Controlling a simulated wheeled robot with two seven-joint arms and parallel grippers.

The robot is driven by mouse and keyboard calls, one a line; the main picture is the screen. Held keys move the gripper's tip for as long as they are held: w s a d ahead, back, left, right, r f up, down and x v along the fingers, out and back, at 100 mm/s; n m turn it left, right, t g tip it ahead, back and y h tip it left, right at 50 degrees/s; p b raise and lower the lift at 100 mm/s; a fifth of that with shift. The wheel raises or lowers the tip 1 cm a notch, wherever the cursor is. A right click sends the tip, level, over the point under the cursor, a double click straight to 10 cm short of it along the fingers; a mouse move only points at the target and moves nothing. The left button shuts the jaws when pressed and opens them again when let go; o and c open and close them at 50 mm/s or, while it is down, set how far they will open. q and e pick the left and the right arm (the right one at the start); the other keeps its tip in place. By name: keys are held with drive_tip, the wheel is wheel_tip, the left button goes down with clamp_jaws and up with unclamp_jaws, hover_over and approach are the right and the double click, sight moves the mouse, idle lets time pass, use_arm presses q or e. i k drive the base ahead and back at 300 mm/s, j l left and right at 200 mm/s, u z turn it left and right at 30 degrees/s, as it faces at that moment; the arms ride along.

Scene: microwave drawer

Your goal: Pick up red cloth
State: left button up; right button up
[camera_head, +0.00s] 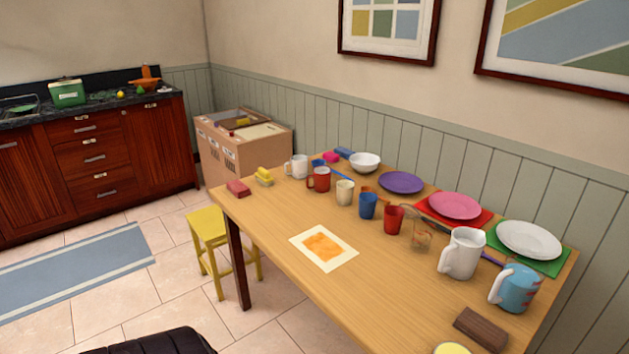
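A small red folded piece (238,188), which looks like the red cloth, lies at the far left corner of the wooden table (310,283). It is next to a yellow item (264,176), apart from the mugs. A flat red mat (429,213) lies under a pink plate (455,205) near the wall. Neither of my grippers is in view.
Several mugs and cups stand along the table, including a white mug (462,253) and a blue-red mug (514,288). A yellow stool (208,228) stands by the table's left end. A cardboard box (226,152) stands behind it. The table's front left is mostly clear.

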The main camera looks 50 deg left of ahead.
sight(238, 187)
drive_tip(key=u, duration=0.4)
drive_tip(key=j+u, duration=0.15)
drive_tip(key=u, duration=0.3)
drive_tip(key=k+j+u, duration=0.1)
drive_tip(key=u, duration=0.7)
drive_tip(key=j+u, duration=0.15)
drive_tip(key=u, duration=0.3)
